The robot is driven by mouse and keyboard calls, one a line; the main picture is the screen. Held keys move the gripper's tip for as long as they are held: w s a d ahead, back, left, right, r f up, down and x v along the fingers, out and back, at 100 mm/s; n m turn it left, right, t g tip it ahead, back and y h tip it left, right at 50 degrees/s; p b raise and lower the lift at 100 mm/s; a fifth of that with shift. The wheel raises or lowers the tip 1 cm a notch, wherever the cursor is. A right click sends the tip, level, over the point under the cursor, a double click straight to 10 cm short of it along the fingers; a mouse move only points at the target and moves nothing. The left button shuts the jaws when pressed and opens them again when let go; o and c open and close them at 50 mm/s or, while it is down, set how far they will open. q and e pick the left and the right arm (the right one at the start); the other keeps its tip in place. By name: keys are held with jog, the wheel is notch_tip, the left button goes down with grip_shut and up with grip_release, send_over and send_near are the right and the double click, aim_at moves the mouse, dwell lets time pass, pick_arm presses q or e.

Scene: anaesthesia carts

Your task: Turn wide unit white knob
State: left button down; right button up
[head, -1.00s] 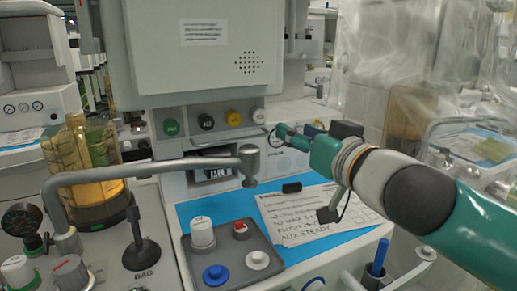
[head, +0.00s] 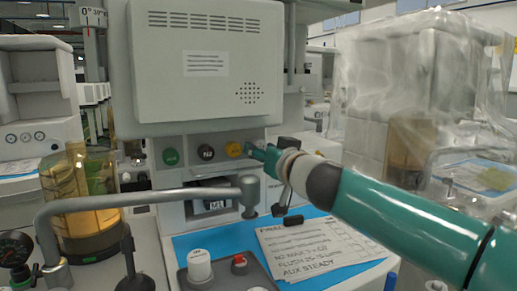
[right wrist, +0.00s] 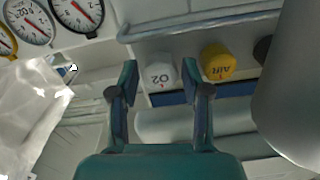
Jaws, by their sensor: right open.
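A white knob marked O2 (right wrist: 159,73) shows in the right wrist view, between and beyond my fingertips. In the head view it is hidden behind my right gripper (head: 262,155), which is at the right end of the row of coloured knobs on the wide unit's panel (head: 180,150). In the right wrist view my right gripper (right wrist: 161,88) is open, with one finger on each side of the white knob as seen. I cannot tell whether the fingers reach around it. My left gripper is not in view.
A yellow AIR knob (right wrist: 218,62) sits close beside the white one; black (head: 206,153) and green (head: 170,157) knobs are farther left. A rail (right wrist: 200,25) runs near the knobs. A bent grey pipe (head: 150,197) and a paper note (head: 310,245) are below.

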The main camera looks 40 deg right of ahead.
jog(key=shift+x, duration=1.1)
jog(key=c, duration=0.9)
jog(key=shift+n, duration=0.3)
